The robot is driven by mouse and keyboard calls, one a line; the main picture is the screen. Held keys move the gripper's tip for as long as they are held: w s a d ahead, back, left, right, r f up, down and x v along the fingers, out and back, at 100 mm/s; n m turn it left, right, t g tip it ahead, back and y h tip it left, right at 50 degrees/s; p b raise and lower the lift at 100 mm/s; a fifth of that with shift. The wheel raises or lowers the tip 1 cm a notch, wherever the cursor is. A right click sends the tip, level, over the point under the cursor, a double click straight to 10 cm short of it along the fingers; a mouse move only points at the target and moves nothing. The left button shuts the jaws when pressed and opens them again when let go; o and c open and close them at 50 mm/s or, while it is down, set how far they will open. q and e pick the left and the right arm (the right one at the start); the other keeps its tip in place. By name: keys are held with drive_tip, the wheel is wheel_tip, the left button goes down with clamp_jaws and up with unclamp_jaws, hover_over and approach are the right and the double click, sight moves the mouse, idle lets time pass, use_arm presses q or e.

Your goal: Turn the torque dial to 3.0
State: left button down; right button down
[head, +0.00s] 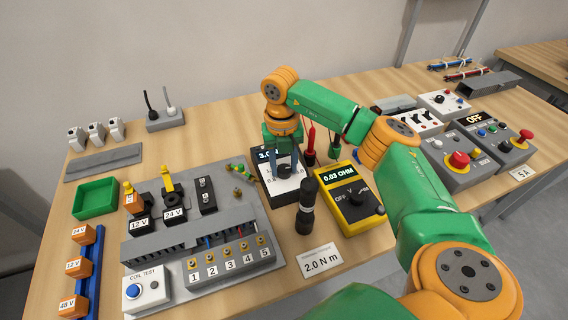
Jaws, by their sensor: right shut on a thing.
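The torque dial is a small box with a white face and a dark display (278,184), behind the middle of the table. Its display starts with "3."; the rest of the reading is hidden behind my gripper. My right gripper (284,170) points down over the box and is shut on the dial's dark knob, which is mostly covered by the fingers. A black screwdriver-like tool (306,206) stands upright just in front of the box. My left gripper is not in view.
A "2.0 N m" card (319,260) lies in front. A grey terminal fixture (205,250) is on the left, control boxes (458,160) on the right.

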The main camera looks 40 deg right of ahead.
sight(283, 168)
drive_tip(key=shift+c, duration=2.1)
unclamp_jaws()
drive_tip(key=shift+r, duration=0.35)
wheel_tip(283, 168, up, 6)
drive_tip(key=shift+a+r+b, duration=0.15)
drive_tip(key=shift+r+b, duration=0.1)
drive_tip(key=shift+b, duration=0.55)
